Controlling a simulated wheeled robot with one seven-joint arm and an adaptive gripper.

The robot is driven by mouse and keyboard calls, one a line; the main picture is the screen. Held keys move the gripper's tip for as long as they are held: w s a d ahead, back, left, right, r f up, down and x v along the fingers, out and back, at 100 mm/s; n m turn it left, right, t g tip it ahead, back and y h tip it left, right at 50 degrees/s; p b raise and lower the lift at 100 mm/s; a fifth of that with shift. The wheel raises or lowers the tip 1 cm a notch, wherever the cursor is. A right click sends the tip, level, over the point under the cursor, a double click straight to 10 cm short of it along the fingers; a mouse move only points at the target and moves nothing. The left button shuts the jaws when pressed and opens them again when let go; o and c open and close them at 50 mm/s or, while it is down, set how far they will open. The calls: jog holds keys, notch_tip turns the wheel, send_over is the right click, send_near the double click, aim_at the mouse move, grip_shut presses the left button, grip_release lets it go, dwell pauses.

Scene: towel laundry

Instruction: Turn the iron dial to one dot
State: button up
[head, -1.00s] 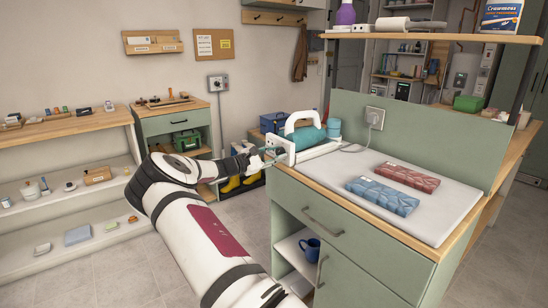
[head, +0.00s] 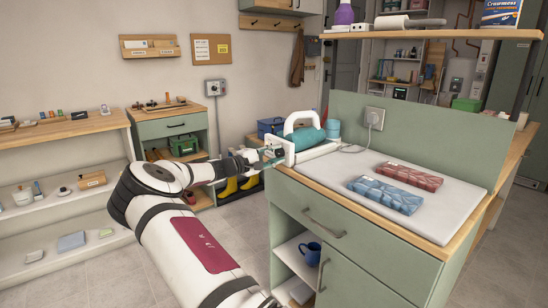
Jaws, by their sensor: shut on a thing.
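The iron (head: 304,137), teal with a white handle, lies in a white holder at the far left end of the counter, its cord running to a wall socket. My gripper (head: 270,153) is at the white end face of the iron's holder, on its left side. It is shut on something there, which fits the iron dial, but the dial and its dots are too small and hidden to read. My white arm reaches up to it from the bottom of the head view.
A blue folded towel (head: 385,195) and a red folded towel (head: 408,176) lie on the white ironing pad (head: 450,205). A green panel (head: 425,140) stands behind. A blue mug (head: 310,253) sits on the shelf below.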

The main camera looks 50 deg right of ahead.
jog(key=shift+f, duration=0.1)
dwell(0.4)
jog(key=o, duration=1.2)
jog(key=shift+c, duration=0.2)
jog(key=v, duration=1.2)
jog(key=shift+a, duration=0.1)
jog(key=shift+s, duration=0.1)
